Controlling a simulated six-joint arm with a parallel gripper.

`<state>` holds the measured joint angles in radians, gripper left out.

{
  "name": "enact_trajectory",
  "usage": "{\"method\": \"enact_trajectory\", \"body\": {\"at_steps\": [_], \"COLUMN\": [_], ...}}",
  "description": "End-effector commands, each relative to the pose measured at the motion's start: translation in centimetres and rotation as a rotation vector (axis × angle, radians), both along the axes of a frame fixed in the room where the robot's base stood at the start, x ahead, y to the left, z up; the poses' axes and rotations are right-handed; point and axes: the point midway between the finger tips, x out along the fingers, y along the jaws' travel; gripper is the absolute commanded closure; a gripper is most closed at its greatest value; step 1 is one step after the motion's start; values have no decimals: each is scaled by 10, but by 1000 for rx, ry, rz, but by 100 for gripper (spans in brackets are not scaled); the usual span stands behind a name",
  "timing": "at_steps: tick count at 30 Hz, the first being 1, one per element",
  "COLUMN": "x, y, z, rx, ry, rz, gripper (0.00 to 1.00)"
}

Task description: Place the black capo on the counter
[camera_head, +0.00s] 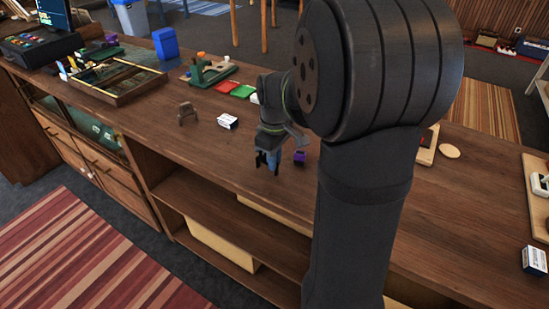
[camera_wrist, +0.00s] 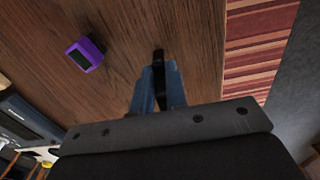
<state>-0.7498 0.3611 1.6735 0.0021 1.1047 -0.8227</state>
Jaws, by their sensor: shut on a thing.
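My gripper (camera_head: 268,163) is low over the front part of the wooden counter (camera_head: 215,155). In the wrist view its two blue-grey fingers (camera_wrist: 160,86) are closed on the black capo (camera_wrist: 158,58), which shows as a narrow dark piece at and between the fingertips. In the head view a small black part of the capo (camera_head: 260,159) shows beside the fingers. The counter's front edge is to the right of the fingers in the wrist view. I cannot tell whether the capo touches the counter top.
A small purple device (camera_head: 300,157) stands on the counter close to my gripper. A white box (camera_head: 228,121) and a grey-brown clip-like thing (camera_head: 186,114) are farther left. The counter between them and my gripper is bare. Open shelves lie below the front edge.

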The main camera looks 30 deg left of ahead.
Motion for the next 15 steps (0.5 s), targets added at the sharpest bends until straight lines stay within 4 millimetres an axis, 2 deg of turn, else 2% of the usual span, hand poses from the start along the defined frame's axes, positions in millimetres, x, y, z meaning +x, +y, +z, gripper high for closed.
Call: {"method": "enact_trajectory", "body": {"at_steps": [2,3,6,15], "x": [0,0,0,0], "y": [0,0,0,0], "z": [-3,-3,-3,-1], "rx": [-1,0,0,0], "ry": [1,0,0,0], "rz": [0,0,0,0], "gripper": [100,83,65,65]}}
